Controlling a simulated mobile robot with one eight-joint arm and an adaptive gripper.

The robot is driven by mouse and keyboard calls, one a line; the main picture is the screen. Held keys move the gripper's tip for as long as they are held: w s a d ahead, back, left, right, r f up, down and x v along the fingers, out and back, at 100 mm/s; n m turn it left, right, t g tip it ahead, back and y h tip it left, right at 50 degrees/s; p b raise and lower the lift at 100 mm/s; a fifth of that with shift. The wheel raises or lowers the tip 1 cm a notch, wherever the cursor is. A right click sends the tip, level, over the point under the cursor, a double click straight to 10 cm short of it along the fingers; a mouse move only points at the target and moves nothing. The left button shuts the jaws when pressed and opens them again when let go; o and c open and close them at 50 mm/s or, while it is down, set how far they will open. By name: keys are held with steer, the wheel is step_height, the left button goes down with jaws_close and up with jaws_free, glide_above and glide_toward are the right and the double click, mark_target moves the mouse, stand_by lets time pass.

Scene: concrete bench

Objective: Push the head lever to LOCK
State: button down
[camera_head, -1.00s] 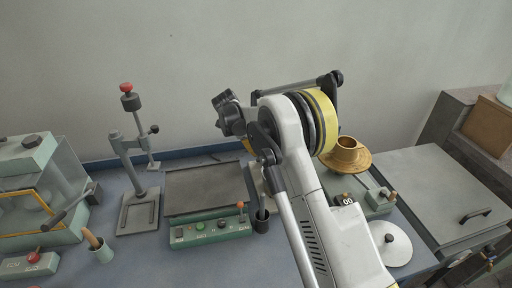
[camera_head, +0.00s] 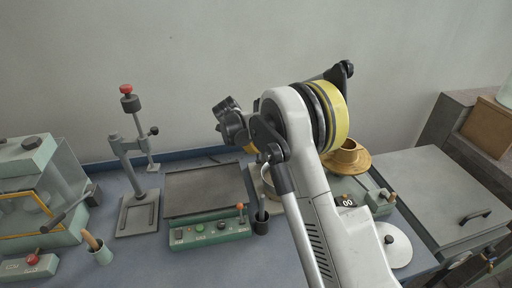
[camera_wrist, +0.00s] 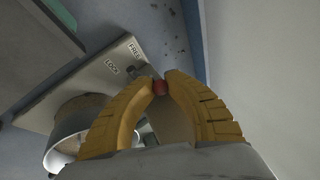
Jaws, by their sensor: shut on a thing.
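My gripper is shut on this knob. The grey lever plate (camera_wrist: 95,83) carries the words FREE (camera_wrist: 134,50) and LOCK (camera_wrist: 112,67), just up and left of the knob. A small grey lever part shows beside the left fingertip; the rest is hidden by the fingers. I cannot tell which word the lever points at. In the head view, my arm hides the lever and the fingertips.
A pale round part (camera_wrist: 70,130) stands close left of my fingers. In the head view, a lever press (camera_head: 135,165), a dark flat plate (camera_head: 207,190) and a green button box (camera_head: 210,228) stand left of my arm. A gold cup (camera_head: 347,156) is at right.

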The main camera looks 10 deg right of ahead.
steer(key=shift+f, duration=0.1)
steer(key=c, duration=1.2)
jaws_free()
steer(key=shift+a+f, duration=0.1)
steer(key=shift+r, duration=0.2)
steer(key=v, duration=1.1)
steer(key=shift+a+r, duration=0.2)
steer(key=shift+r, duration=0.15)
steer(key=shift+s, duration=0.1)
